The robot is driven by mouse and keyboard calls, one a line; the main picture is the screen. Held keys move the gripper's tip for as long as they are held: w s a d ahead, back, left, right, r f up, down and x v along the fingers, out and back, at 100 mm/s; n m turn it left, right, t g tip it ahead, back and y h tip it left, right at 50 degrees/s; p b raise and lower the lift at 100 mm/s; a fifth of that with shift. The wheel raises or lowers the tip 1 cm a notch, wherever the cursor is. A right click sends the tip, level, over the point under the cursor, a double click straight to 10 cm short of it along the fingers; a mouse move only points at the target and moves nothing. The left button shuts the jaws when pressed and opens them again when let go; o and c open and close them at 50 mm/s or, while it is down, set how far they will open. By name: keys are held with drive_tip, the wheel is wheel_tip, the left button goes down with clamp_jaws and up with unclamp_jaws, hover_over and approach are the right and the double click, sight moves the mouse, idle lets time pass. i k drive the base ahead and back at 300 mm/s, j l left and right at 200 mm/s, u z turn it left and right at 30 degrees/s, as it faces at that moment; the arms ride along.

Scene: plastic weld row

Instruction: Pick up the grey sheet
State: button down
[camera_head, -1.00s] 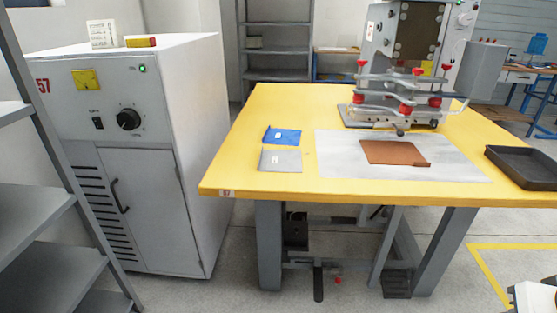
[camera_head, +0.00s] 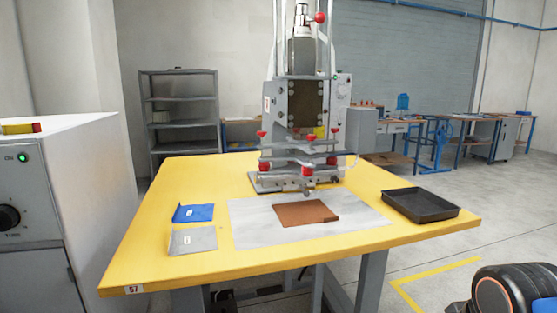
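The grey sheet (camera_head: 205,238) lies flat near the left side of the yellow table (camera_head: 140,262), with a small white label on it. A blue sheet (camera_head: 201,212) lies just behind it, also labelled. A brown sheet (camera_head: 302,214) lies to the right on a pale mat (camera_head: 258,236). My gripper is not in view.
A welding press (camera_head: 300,150) with red knobs stands at the table's back. A black tray (camera_head: 420,205) is at the right. A grey cabinet (camera_head: 90,175) stands left of the table. The table around the grey sheet's left and front is clear.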

sight(187, 241)
drive_tip(key=u, duration=1)
drive_tip(key=i+u, duration=0.35)
drive_tip(key=i+l+u, duration=0.3)
drive_tip(key=i, duration=0.15)
